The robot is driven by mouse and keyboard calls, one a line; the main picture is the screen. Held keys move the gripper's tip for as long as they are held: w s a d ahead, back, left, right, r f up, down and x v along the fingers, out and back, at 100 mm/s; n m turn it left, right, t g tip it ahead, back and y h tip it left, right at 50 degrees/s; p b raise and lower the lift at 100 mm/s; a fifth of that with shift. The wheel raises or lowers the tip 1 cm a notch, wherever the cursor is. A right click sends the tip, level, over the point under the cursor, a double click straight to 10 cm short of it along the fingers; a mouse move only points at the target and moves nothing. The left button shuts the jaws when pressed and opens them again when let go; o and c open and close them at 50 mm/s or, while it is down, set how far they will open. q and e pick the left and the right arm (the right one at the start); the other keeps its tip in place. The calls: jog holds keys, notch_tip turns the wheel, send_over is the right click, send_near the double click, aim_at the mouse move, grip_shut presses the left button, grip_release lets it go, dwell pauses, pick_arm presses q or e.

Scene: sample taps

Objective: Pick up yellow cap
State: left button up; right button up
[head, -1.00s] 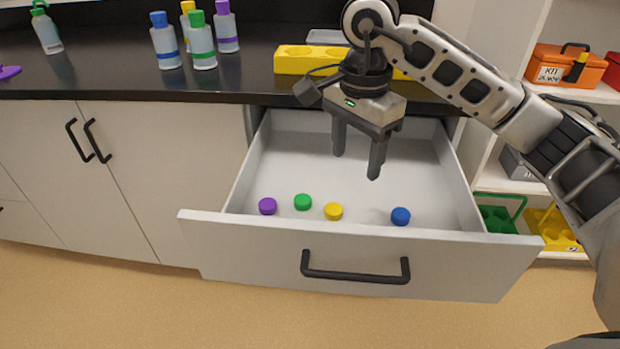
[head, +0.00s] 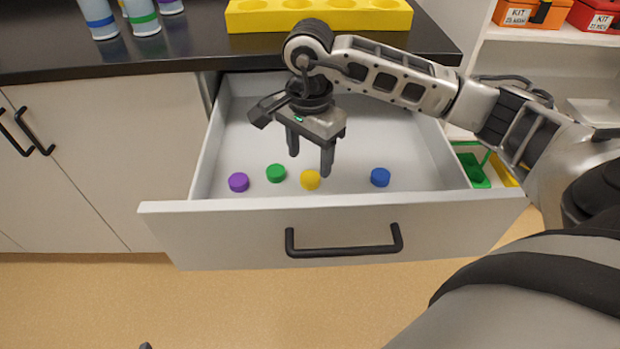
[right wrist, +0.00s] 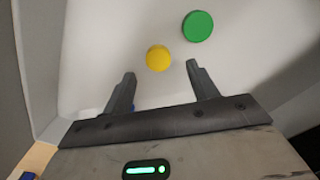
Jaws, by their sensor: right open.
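The yellow cap (head: 310,180) lies on the floor of the open drawer (head: 340,235), between the green cap (head: 276,173) and the blue cap (head: 380,177). My right gripper (head: 310,164) is open and empty above the drawer, just over and behind the yellow cap in the head view. In the right wrist view the yellow cap (right wrist: 159,58) lies a little beyond the gap between the open fingertips (right wrist: 160,70), with the green cap (right wrist: 198,26) farther up and right. My left gripper is not clearly seen.
A purple cap (head: 238,182) lies at the drawer's left. The drawer's walls and front surround the caps. Above is the dark counter (head: 150,55) with bottles (head: 140,15) and a yellow holed block (head: 320,15). Shelves with kit boxes (head: 530,12) stand at the right.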

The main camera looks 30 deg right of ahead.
aim_at(310, 177)
notch_tip(310, 177, down, 4)
jog(key=shift+s+f, duration=0.15)
jog(key=c, duration=1.1)
jog(key=shift+o, duration=0.2)
